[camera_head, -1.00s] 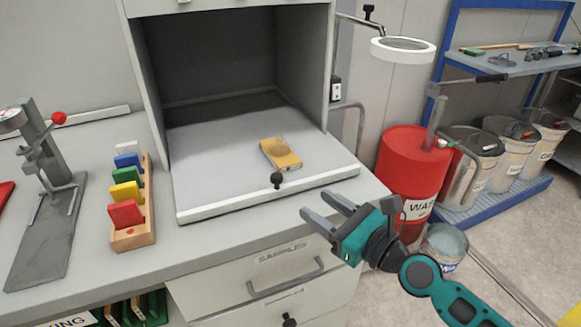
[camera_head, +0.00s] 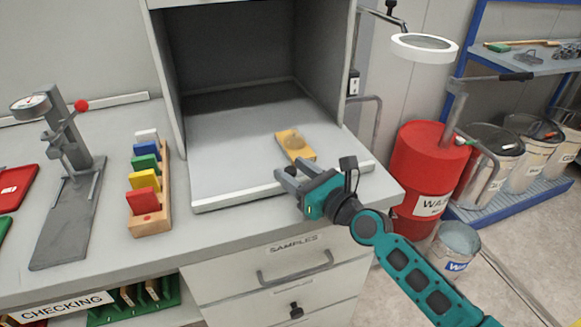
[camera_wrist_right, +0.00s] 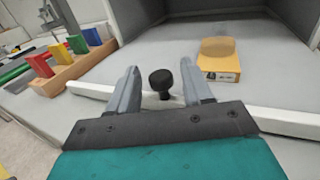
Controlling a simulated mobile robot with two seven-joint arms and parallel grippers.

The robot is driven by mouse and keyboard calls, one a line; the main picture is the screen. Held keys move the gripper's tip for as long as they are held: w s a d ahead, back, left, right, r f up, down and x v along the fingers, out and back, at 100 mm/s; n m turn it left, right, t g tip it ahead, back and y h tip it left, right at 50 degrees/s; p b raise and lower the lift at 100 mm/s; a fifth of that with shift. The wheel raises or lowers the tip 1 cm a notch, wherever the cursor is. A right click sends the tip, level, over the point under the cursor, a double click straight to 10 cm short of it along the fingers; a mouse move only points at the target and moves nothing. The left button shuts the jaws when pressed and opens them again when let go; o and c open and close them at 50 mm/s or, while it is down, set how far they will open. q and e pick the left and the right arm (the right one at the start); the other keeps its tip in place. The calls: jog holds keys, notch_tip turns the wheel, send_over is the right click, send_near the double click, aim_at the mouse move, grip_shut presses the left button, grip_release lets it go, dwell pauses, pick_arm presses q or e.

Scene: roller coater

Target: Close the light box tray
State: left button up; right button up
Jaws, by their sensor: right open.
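The light box tray (camera_head: 235,178) is a pale grey sheet with a raised front edge. It sticks out of the open front of the grey light box (camera_head: 235,50). A yellow sample block (camera_head: 297,147) lies on it, also in the right wrist view (camera_wrist_right: 218,60). The tray's black knob (camera_wrist_right: 161,82) stands at the front edge, between the two fingers of my right gripper in the wrist view. My right gripper (camera_head: 283,178) is open at the front edge, its fingers on either side of the knob; contact cannot be told. My left gripper is out of view.
A wooden rack (camera_head: 151,218) of coloured cards and a dial gauge stand (camera_head: 62,215) are left of the tray. A red waste drum (camera_head: 425,165) and a ring lamp (camera_head: 424,47) are at right. A samples drawer (camera_head: 290,262) lies below.

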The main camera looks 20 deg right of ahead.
jog(key=shift+x, duration=0.75)
jog(key=shift+c, duration=0.2)
grip_shut()
